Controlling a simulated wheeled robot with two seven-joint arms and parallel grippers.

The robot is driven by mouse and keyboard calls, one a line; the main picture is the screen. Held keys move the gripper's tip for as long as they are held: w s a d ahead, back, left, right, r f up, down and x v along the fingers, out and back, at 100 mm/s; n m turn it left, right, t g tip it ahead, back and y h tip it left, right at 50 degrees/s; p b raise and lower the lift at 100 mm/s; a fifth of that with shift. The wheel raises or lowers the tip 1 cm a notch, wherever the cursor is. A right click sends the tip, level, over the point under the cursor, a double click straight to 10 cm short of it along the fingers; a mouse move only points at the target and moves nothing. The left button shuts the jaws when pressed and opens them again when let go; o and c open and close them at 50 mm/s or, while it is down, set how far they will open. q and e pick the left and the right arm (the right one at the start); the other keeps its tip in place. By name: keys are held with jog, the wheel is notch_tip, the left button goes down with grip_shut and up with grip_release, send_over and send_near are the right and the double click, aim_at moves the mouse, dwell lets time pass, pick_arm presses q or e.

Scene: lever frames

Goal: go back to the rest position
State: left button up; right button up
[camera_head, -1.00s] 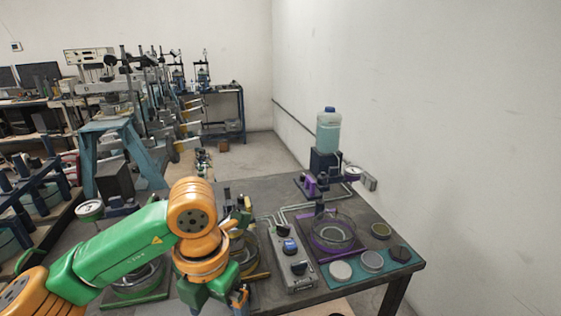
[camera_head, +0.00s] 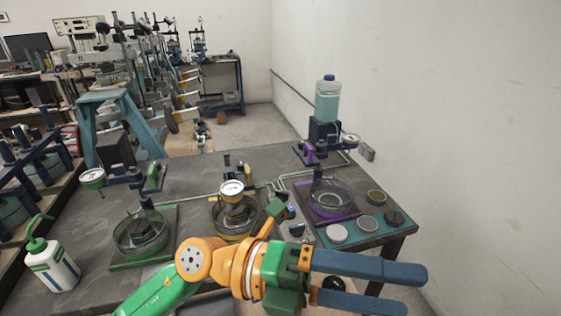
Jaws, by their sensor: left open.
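My left gripper (camera_head: 385,286) shows at the bottom middle. Its two blue-grey fingers point right and stand apart with nothing between them. Its orange and green wrist is in front of the table's near edge and hides part of the grey control box (camera_head: 297,232). My left arm comes in from the bottom left. My right gripper is not in the picture.
The dark table (camera_head: 200,168) bears three lever frames with a green dish (camera_head: 140,236), a yellow dish (camera_head: 235,215) and a purple dish (camera_head: 330,200). A wash bottle (camera_head: 52,268) stands at left. A teal mat (camera_head: 378,229) holds several discs. A wall closes the right.

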pick_arm(q)
jog(key=w+a+r+n+t, duration=0.2)
jog(key=w+a+n+t, duration=0.15)
jog(key=n+t, duration=0.35)
jog(key=w+a+r+n+t+h, duration=0.1)
jog(key=w+a+n+t, duration=0.1)
jog(key=w+n+t, duration=0.4)
jog(key=w+a+r+n+t, duration=0.2)
jog(key=w+a+n+t, duration=0.1)
jog(key=n+t, duration=0.55)
jog(key=w+a+f+n+y, duration=0.3)
jog(key=a+f+n+y, duration=0.45)
jog(key=f+y, duration=0.2)
jog(key=w+a+f+n+y, duration=0.2)
jog(key=a+f+n+y, duration=0.6)
jog(key=f, duration=0.3)
jog(key=s+a+f+n+g+y, duration=0.25)
jog(key=s+f+g, duration=1.05)
jog(key=s+f, duration=0.75)
notch_tip(320, 180, down, 17)
jog(key=s, duration=0.3)
jog(key=s+a+f+g, duration=0.2)
jog(key=s+f, duration=0.7)
jog(key=s, duration=0.2)
jog(key=shift+s+a+m, duration=0.25)
jog(key=shift+a+m, duration=0.1)
